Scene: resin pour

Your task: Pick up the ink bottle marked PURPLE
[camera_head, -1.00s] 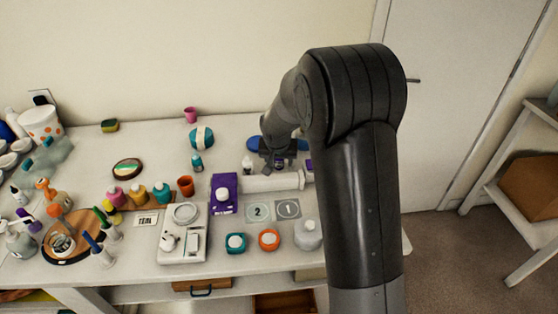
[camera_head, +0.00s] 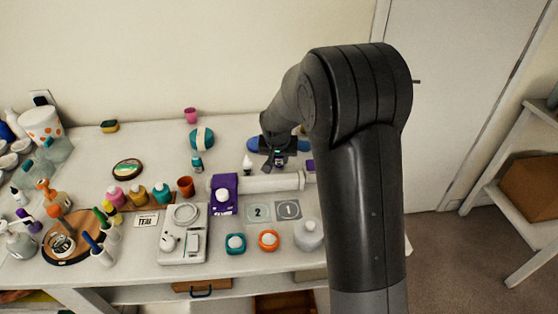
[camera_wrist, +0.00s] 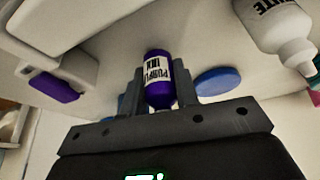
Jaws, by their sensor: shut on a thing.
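The ink bottle (camera_wrist: 158,68) is purple with a white label that reads PURPLE INK, upside down in the wrist view. My gripper (camera_wrist: 157,98) is shut on it, with one grey finger on each side of the bottle. In the head view my gripper (camera_head: 278,153) is at the back right of the table, behind the white roll, with the small dark bottle between its fingers.
A blue disc (camera_wrist: 217,81) lies behind the held bottle.

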